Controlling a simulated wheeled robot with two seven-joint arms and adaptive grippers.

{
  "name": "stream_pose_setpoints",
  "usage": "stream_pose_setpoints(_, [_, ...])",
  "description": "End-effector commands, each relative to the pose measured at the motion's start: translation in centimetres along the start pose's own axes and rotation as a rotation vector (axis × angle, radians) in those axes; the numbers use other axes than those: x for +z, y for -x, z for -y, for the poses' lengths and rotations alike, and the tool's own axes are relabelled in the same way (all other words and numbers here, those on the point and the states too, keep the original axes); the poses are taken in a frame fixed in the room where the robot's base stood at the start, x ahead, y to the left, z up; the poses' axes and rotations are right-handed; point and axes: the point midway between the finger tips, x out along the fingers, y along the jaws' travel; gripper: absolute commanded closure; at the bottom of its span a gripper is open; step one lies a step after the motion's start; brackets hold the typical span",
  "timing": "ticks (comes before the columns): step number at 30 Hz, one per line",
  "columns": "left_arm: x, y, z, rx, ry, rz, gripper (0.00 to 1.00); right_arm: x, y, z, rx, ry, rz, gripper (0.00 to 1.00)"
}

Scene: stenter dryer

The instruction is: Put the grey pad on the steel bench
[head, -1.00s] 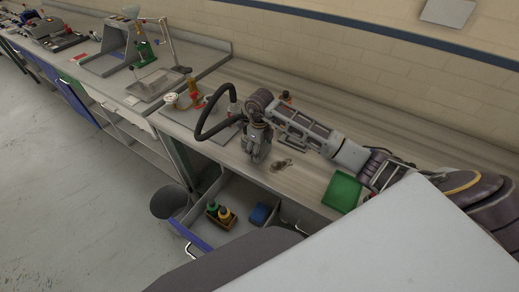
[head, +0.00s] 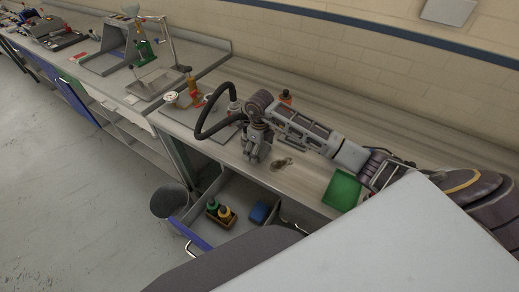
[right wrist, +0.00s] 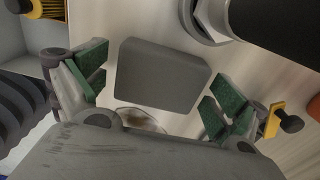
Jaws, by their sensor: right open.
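My right gripper (head: 252,157) is over the bench top, fingers downward. In the right wrist view its two green-lined fingers (right wrist: 160,95) stand apart. The grey pad (right wrist: 163,76) shows between and beyond them, a smooth dark block with rounded corners. Bare gaps show on both sides of it, and it seems to lie on the bench top. In the head view I cannot make the pad out apart from the gripper. The bench (head: 315,185) has a pale, streaked grey top along the wall. My left gripper is not in view.
A green block (head: 342,190) lies near the bench's front edge, and a small brownish item (head: 282,164) beside the gripper. A black hose (head: 203,118) curves left of it. An open drawer (head: 240,190) below holds bottles and a blue block (head: 259,213).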

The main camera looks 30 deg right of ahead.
Motion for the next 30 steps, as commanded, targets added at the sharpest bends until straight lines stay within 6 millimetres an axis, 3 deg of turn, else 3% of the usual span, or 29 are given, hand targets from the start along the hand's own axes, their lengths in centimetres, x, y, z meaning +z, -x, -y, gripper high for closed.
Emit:
stream_pose_setpoints(11, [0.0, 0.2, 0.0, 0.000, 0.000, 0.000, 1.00, 0.1, 0.7, 0.0, -0.001, 0.001, 0.002, 0.03])
stream_pose_setpoints(30, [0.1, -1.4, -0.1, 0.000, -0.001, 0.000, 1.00, 0.1, 8.6, 0.1, -0.002, 0.001, 0.003, 0.03])
